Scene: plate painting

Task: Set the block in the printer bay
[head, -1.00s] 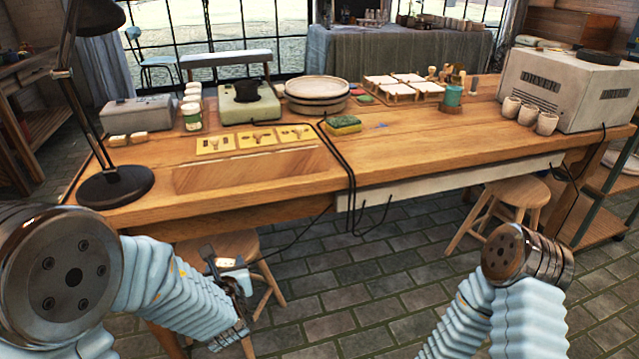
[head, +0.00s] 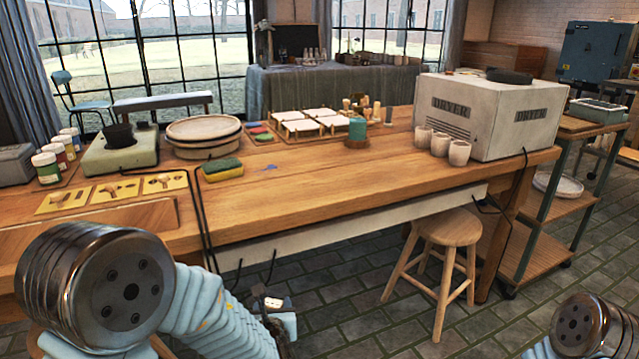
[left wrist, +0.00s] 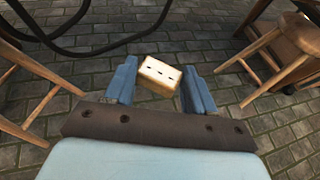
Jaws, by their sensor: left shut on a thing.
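My left gripper (head: 272,312) is low in front of the workbench, above the brick floor. It is shut on a small cream block (head: 278,303) with a wooden-brown side. In the left wrist view the block (left wrist: 158,76) sits between the two blue fingers (left wrist: 158,88), its pale face with small dark marks turned up to the camera. My right gripper is out of view; only part of my right arm shows at the lower right. I cannot make out a printer bay in these frames.
The workbench (head: 330,205) holds a white dryer (head: 490,115), several cups, a sponge (head: 222,169), plates (head: 203,130) and picture cards. Black cables hang over its front edge. A stool (head: 448,228) stands below it. A shelf cart (head: 545,195) stands at right.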

